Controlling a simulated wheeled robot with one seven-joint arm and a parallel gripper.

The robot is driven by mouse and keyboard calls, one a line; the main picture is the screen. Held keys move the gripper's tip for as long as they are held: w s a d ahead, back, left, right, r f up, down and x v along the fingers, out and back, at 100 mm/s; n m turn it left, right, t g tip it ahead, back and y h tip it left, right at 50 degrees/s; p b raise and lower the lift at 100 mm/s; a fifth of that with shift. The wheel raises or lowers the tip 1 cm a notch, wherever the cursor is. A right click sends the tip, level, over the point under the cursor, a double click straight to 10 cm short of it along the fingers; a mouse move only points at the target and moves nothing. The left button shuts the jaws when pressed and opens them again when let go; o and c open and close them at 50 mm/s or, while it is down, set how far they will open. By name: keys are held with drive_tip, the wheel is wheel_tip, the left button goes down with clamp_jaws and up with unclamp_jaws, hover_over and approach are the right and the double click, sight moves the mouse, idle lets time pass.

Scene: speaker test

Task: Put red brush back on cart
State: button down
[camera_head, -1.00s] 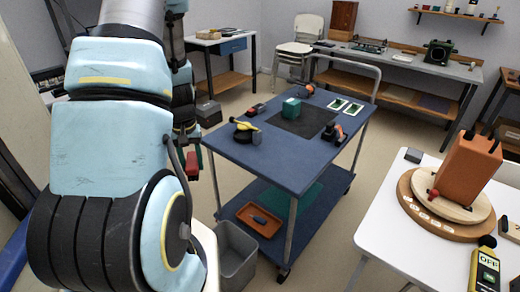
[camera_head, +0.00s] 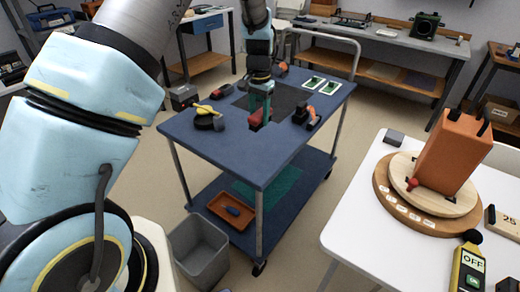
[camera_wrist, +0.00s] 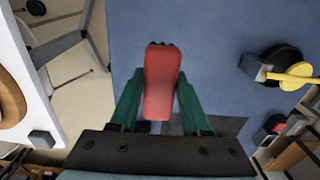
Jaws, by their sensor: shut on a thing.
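My gripper (camera_head: 261,106) is over the blue cart's top (camera_head: 240,150), near the dark mat. It is shut on the red brush (camera_wrist: 161,85), which sits between the two green fingers (camera_wrist: 160,105) in the wrist view. The brush's dark end points away from the wrist. In the head view the brush (camera_head: 256,118) shows low at the fingers, above or at the cart top. I cannot tell whether it touches the surface. The cart (camera_wrist: 215,60) fills much of the wrist view beneath the brush.
A yellow-and-black tool (camera_head: 205,117) lies left on the cart. An orange-and-black tool (camera_head: 306,117) and white-framed green cards (camera_head: 322,85) lie right. A grey bin (camera_head: 200,250) stands by the cart. A white table (camera_head: 350,215) stands right. The cart's front top is clear.

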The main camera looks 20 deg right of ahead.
sight(260, 127)
wheel_tip(260, 127, down, 4)
drive_tip(key=shift+s+d+f+p, duration=0.1)
drive_tip(key=shift+s+f+p, duration=0.05)
drive_tip(key=shift+p, duration=0.55)
drive_tip(key=shift+f+p, duration=0.75)
drive_tip(key=shift+f, duration=1.95)
drive_tip(key=shift+f, duration=0.15)
drive_tip(key=shift+c, duration=1.8)
unclamp_jaws()
wheel_tip(260, 127, up, 12)
drive_tip(key=b, duration=0.4)
drive_tip(key=shift+r, duration=0.2)
